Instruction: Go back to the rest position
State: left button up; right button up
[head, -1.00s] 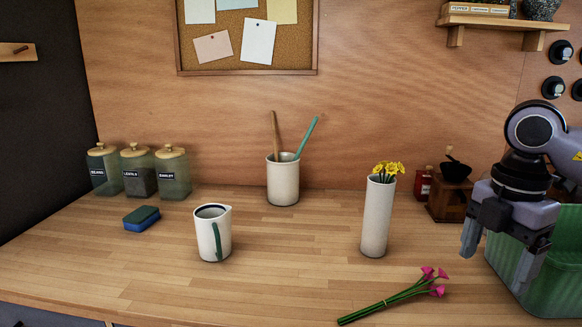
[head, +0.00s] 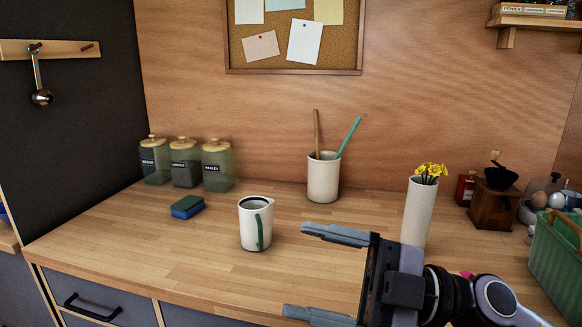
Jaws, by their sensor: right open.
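My right gripper (head: 328,275) is at the lower right of the head view, in front of the counter. Its two fingers point left and are spread wide, with nothing between them. A white vase (head: 417,212) with yellow flowers (head: 431,170) stands upright just behind my right gripper, which covers the vase's lower part. A white pitcher (head: 250,224) with a green handle stands left of the upper fingertip, apart from it. The pink flowers seen earlier are almost wholly hidden behind my right arm; only a bit of pink shows. My left gripper is not in view.
The wooden counter (head: 150,245) is clear at the front left. A sponge (head: 187,207), several glass jars (head: 217,168) and a utensil crock (head: 323,180) stand farther back. A grinder (head: 493,200) and a green crate (head: 556,258) are at the right. Drawers (head: 98,293) lie below the edge.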

jog(key=w+d+f+m+t+h, duration=0.1)
jog(key=w+d+m+t+h, duration=0.45)
jog(key=m+t, duration=1)
jog(key=w+d+f+m+h, duration=0.1)
jog(key=d+f+m+h, duration=0.65)
jog(key=f+h, duration=0.3)
jog(key=s+d+f+m+g+h, duration=0.1)
jog(key=s+d+f+g+h, duration=0.15)
jog(key=f, duration=0.35)
jog(key=s+d+f+m+g+h, duration=0.1)
jog(key=s+d+f+g+h, duration=0.2)
jog(key=f, duration=0.4)
jog(key=s+d+f+g+y, duration=0.1)
jog(key=s+f+g, duration=0.35)
jog(key=s, duration=0.45)
jog(key=s+d+f+g+y, duration=0.1)
jog(key=s+f+g, duration=0.35)
jog(key=s, duration=0.35)
jog(key=w+a+f+n+t+y+p, duration=0.1)
jog(key=w+a+f+t+p, duration=0.1)
jog(key=w+f+t, duration=0.4)
jog(key=shift+w+a+f+t, duration=0.35)
jog(key=shift+a+f+t, duration=0.25)
jog(key=shift+a+f, duration=0.1)
jog(key=shift+y, duration=0.25)
